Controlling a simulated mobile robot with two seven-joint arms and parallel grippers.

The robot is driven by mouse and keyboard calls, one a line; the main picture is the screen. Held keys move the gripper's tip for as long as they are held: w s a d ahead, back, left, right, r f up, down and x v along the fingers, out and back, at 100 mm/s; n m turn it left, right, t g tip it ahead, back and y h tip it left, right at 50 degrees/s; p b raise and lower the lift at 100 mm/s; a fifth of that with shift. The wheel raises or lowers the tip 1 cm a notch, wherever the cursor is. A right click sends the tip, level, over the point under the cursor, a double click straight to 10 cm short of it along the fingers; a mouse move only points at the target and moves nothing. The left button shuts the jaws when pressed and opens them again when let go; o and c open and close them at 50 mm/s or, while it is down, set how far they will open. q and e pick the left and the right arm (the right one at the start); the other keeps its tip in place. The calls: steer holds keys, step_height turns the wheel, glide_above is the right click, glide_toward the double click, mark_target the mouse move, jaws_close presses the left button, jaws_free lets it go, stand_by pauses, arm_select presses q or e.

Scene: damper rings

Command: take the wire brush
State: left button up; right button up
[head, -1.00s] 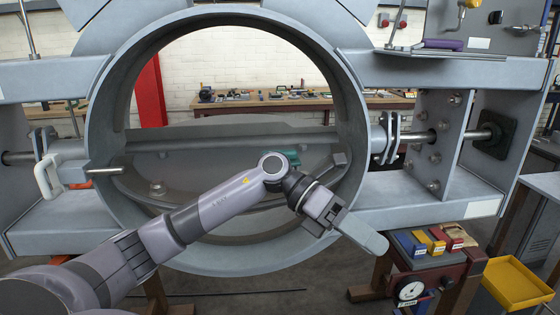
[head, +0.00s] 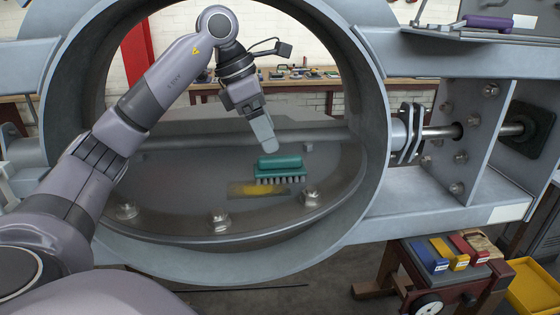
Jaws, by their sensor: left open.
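The wire brush (head: 279,163) has a green handle block and a row of pale bristle tufts below it. It rests on the grey damper plate (head: 180,180) inside the big ring, near a yellow patch. My left gripper (head: 264,138) is above the brush, pointing down, with its fingertips close to the top of the green handle. The jaws are seen nearly edge-on, so the gap between them is hidden. The brush stands free of the jaws as far as I can see. My right gripper is not in view.
The ring's thick grey rim (head: 376,150) surrounds the plate. Bolts (head: 219,220) stand up along the plate's near edge. A shaft (head: 440,132) runs out right. Blue, yellow and red boxes (head: 428,256) sit on a stand at lower right, beside a yellow tray (head: 535,285).

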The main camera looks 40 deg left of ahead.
mark_target(279, 156)
arm_select(q)
steer(key=shift+d+x, duration=0.2)
steer(key=shift+x, duration=3.3)
steer(key=shift+s, duration=0.1)
steer(key=c, duration=1.2)
steer(key=shift+r, duration=0.1)
